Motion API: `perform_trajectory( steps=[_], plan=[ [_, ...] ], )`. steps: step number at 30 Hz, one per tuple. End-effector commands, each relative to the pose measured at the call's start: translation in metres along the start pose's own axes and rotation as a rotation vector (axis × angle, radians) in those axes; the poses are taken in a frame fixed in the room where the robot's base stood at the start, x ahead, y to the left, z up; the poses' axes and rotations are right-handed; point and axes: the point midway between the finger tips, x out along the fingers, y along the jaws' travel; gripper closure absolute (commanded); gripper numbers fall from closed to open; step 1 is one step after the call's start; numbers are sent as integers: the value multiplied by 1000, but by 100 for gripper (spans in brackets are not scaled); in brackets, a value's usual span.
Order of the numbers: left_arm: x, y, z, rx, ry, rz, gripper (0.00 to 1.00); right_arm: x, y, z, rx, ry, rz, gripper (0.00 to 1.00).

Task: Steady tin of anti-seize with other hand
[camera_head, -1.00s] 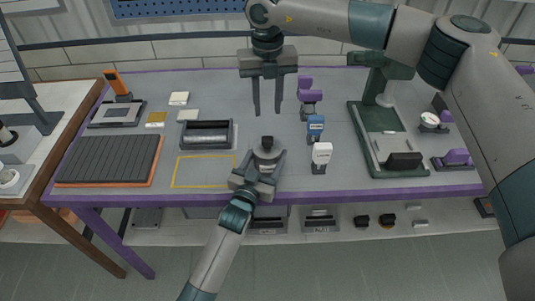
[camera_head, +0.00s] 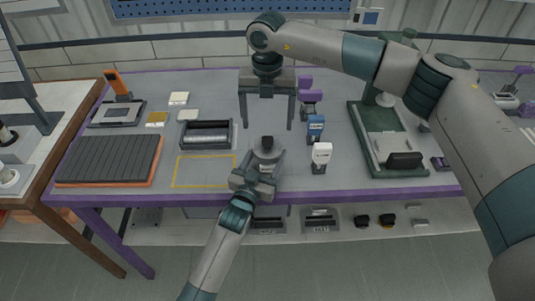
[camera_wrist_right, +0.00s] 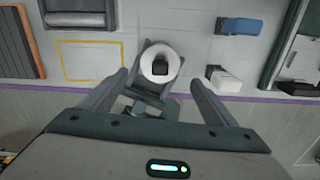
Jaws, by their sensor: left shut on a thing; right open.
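The tin of anti-seize (camera_head: 267,151) is a round grey tin with a dark block-like top, standing upright near the front of the table. My left gripper (camera_head: 264,168) is shut around its body from the front. My right gripper (camera_head: 267,124) is open and empty, fingers pointing down, above and behind the tin. In the right wrist view the tin (camera_wrist_right: 160,50) shows from above as a pale ring with a dark centre. It lies between and beyond the fingers of my right gripper (camera_wrist_right: 159,82). The left gripper's jaws hide part of the tin's lower side.
A yellow outlined square (camera_head: 204,171) and a roller tray (camera_head: 206,134) lie left of the tin. A green press (camera_head: 390,142) stands further right.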

Motion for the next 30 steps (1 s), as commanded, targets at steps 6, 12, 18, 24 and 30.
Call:
perform_trajectory(
  steps=[6,12,18,24,30],
  plan=[
    [-2,0,8,0,-16,0,70,7,0,0,38,-1,1,19],
    [-2,0,9,0,-17,0,70,7,0,0,36,-1,0,19],
    [-3,0,10,0,-18,0,70,11,0,0,36,0,0,19],
    [-3,0,10,0,-19,0,70,24,0,0,35,1,-1,19],
    [-3,0,11,-1,-20,0,70,45,-1,0,35,1,-1,19]
  ],
)
